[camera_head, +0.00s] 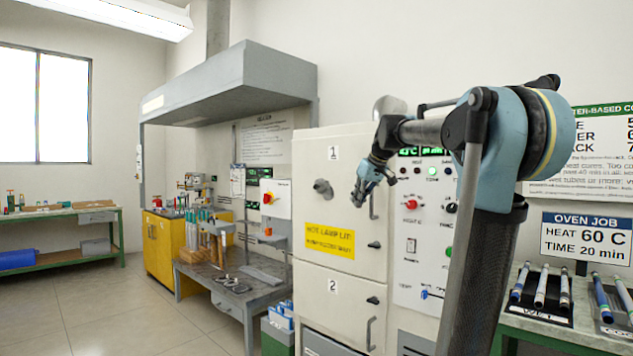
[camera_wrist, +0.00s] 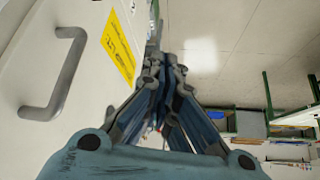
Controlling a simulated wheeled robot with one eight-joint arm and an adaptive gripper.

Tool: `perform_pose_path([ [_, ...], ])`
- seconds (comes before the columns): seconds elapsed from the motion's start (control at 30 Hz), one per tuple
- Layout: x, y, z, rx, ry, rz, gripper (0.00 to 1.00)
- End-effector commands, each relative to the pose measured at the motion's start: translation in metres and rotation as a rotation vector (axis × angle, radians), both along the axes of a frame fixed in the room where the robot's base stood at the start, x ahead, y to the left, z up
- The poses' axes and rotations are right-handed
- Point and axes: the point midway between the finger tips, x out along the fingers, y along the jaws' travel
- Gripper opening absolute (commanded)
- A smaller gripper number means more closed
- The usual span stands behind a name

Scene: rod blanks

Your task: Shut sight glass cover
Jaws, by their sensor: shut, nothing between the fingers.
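The upper oven door marked 1 (camera_head: 342,264) carries a small grey round fitting (camera_head: 323,187), which looks like the sight glass with its cover. At this size I cannot tell how far the cover is swung. My gripper (camera_head: 359,203) is in front of the same door, to the right of the fitting in the head view and apart from it in the picture. In the wrist view my gripper (camera_wrist: 152,65) has its fingers together and empty, beside the door face. The fitting is not clearly visible there.
The door's bar handle (camera_wrist: 62,78) stands out near my gripper, with a yellow warning label (camera_wrist: 117,47) beyond it. The control panel (camera_head: 425,225) is right of the door. A grey bench (camera_head: 245,295) with tools stands left, and open floor (camera_head: 110,310) lies farther left.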

Motion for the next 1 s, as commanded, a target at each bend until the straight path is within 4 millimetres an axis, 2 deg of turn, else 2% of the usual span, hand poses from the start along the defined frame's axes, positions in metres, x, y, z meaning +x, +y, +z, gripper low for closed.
perform_pose_path([
  [0.03,0.02,0.008,0.016,0.005,-0.022,0.024,0.0],
  [0.3,0.114,0.049,0.088,0.034,-0.15,0.138,0.0],
  [0.5,0.176,0.08,0.129,0.049,-0.246,0.21,0.0],
  [0.6,0.2,0.092,0.144,0.054,-0.287,0.236,0.0],
  [0.8,0.229,0.108,0.161,0.058,-0.339,0.269,0.0],
  [1.0,0.239,0.115,0.161,0.058,-0.353,0.278,0.0],
])
